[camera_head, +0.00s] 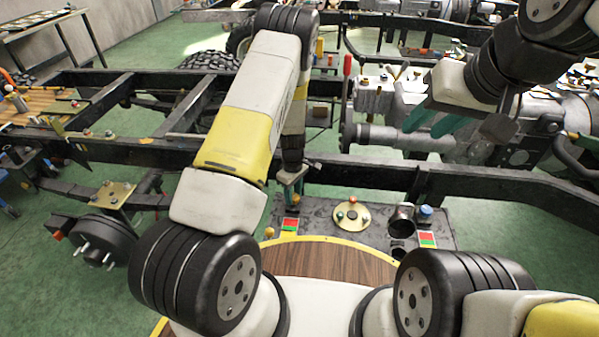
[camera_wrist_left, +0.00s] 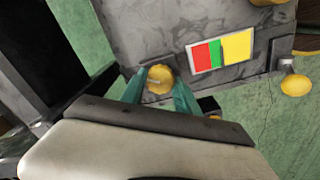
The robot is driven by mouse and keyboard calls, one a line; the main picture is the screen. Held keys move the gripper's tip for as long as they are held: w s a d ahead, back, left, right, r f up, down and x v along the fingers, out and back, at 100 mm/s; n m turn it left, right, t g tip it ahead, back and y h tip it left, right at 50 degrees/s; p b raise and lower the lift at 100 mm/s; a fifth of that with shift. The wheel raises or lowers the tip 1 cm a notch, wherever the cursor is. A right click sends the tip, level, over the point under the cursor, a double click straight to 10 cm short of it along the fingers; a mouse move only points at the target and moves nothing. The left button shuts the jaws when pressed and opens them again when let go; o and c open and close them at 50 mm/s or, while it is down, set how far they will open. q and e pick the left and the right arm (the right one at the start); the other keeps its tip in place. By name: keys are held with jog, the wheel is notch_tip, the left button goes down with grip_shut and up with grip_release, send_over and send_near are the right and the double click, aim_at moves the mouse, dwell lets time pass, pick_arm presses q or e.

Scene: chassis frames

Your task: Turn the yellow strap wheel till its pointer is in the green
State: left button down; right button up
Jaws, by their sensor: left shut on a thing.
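The yellow strap wheel (camera_wrist_left: 159,78) sits on the grey metal plate in the left wrist view. My left gripper (camera_wrist_left: 160,88) is shut on it, with one teal finger on each side. A faint pale mark crosses the wheel's face, but I cannot tell where the pointer aims. A card with red, green and yellow fields (camera_wrist_left: 220,52) lies on the plate to the right of the wheel. In the head view my left gripper (camera_head: 291,178) hides the wheel, above the card (camera_head: 289,226). My right gripper (camera_head: 432,122) is open and empty, raised over the engine.
A second coloured card (camera_head: 427,239) lies on the dark plate (camera_head: 322,226), near a round yellow disc (camera_head: 351,217) and a blue cap (camera_head: 424,213). A yellow knob (camera_wrist_left: 294,85) stands beside the plate. Black chassis rails (camera_head: 480,182) run behind.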

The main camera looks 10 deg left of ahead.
aim_at(294, 196)
pick_arm(q)
jog(key=shift+m, duration=0.3)
jog(key=shift+m, duration=3.1)
jog(key=c, duration=0.9)
grip_release()
jog(key=shift+r, duration=3.95)
